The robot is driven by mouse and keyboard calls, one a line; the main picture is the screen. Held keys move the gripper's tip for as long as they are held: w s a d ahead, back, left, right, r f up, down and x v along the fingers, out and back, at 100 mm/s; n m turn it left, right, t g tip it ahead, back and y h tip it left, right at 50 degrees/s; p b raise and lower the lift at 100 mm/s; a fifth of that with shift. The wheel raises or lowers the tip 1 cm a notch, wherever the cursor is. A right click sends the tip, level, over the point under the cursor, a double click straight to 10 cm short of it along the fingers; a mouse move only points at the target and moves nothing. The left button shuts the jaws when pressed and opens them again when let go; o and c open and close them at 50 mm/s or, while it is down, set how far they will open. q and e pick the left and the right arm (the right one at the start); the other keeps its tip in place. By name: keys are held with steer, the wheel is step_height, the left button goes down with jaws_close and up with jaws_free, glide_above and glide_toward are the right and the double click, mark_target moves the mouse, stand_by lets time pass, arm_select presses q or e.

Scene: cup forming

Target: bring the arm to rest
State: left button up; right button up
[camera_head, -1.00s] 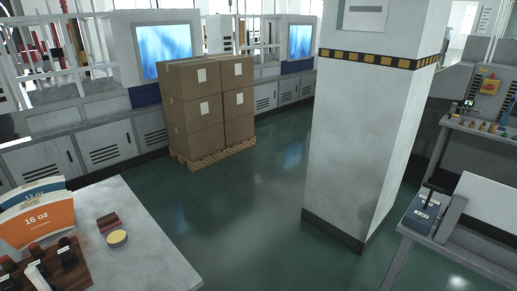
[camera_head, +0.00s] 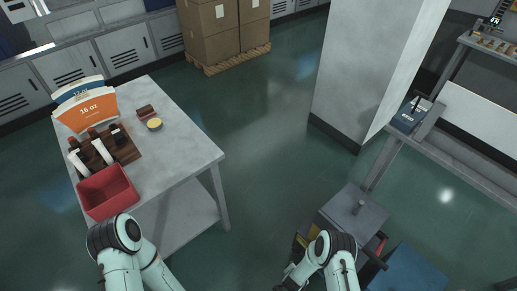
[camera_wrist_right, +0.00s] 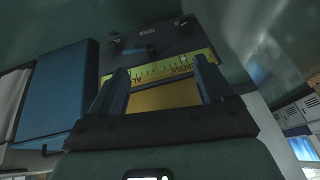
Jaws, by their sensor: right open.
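My right arm (camera_head: 330,255) shows at the bottom of the head view, right of centre, beside a grey-topped unit. Its gripper cannot be made out there. In the right wrist view my right gripper (camera_wrist_right: 162,88) is open, with its two dark fingers apart and nothing held between them. A yellow strip with dark marks and letters (camera_wrist_right: 165,70) on a dark unit lies beyond the fingertips. My left arm (camera_head: 120,245) shows at the bottom left of the head view, near the table's front edge. Its gripper is out of view.
A grey-topped unit (camera_head: 340,212) and a blue box (camera_head: 408,272) stand close to my right arm. A pillar (camera_head: 365,75) stands behind. The middle floor is clear.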

arm_select(q)
step_height(320, 180, down, 9)
steer(key=w+t+b, duration=0.1)
steer(key=w+b, duration=0.1)
steer(key=b, duration=0.8)
arm_select(e)
steer(key=s+a+r+n+g+y, duration=0.2)
steer(key=s+r+n+y, duration=0.1)
steer(key=s, duration=0.6)
steer(key=s+a+r+n+g+y, duration=0.2)
steer(key=s+r+n+y, duration=0.1)
steer(key=s, duration=0.6)
arm_select(q)
step_height(320, 180, up, 14)
steer(key=p, duration=1.4)
steer(key=shift+f+g, duration=0.2)
steer(key=shift+g, duration=0.2)
arm_select(e)
step_height(320, 180, up, 14)
steer(key=g, duration=0.1)
steer(key=shift+s+a, duration=0.15)
steer(key=shift+s, duration=0.25)
